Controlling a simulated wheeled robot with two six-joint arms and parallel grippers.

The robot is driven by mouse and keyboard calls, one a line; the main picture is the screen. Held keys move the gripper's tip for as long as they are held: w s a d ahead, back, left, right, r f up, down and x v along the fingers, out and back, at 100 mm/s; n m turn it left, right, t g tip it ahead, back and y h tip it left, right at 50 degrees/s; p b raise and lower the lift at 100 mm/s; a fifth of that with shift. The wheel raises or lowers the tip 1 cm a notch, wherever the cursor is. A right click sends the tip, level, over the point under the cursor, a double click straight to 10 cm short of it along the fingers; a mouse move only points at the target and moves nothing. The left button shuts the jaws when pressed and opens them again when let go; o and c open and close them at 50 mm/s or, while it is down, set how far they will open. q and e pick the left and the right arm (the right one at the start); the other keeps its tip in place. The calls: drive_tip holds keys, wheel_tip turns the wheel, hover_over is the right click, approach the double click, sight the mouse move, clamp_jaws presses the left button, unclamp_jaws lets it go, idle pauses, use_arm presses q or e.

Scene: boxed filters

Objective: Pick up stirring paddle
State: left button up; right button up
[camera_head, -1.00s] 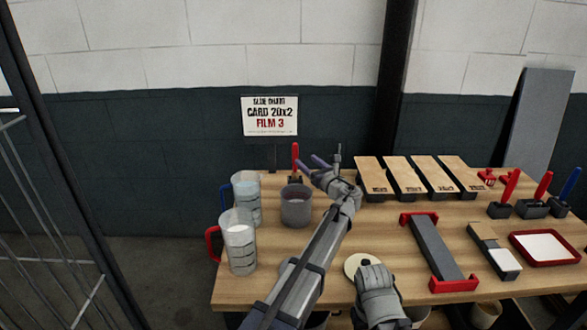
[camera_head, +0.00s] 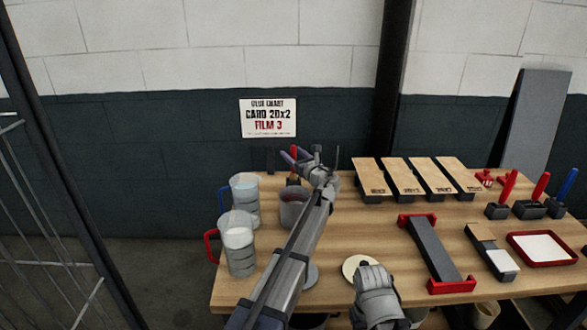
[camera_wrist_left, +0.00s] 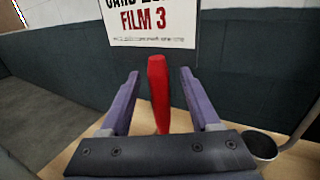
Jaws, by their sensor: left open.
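The stirring paddle (camera_head: 294,152) shows as a red upright handle near the back edge of the table, partly hidden by my left gripper in the head view. In the left wrist view its red handle (camera_wrist_left: 158,92) stands between the two purple fingers, with a gap on each side. My left gripper (camera_head: 296,156) is open and reaches around the handle; it also shows in the left wrist view (camera_wrist_left: 157,85). The lower part of the paddle is hidden. My right arm shows at the bottom middle of the head view, but its fingers are not visible.
A grey pot (camera_head: 292,204) stands just in front of the handle, partly behind my left arm. Two clear jugs (camera_head: 246,196) (camera_head: 239,246) stand at left. Boards (camera_head: 404,178), a black-and-red frame (camera_head: 437,252) and a red tray (camera_head: 543,248) fill the right side.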

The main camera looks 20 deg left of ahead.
use_arm(q)
clamp_jaws()
idle(0.4)
idle(0.9)
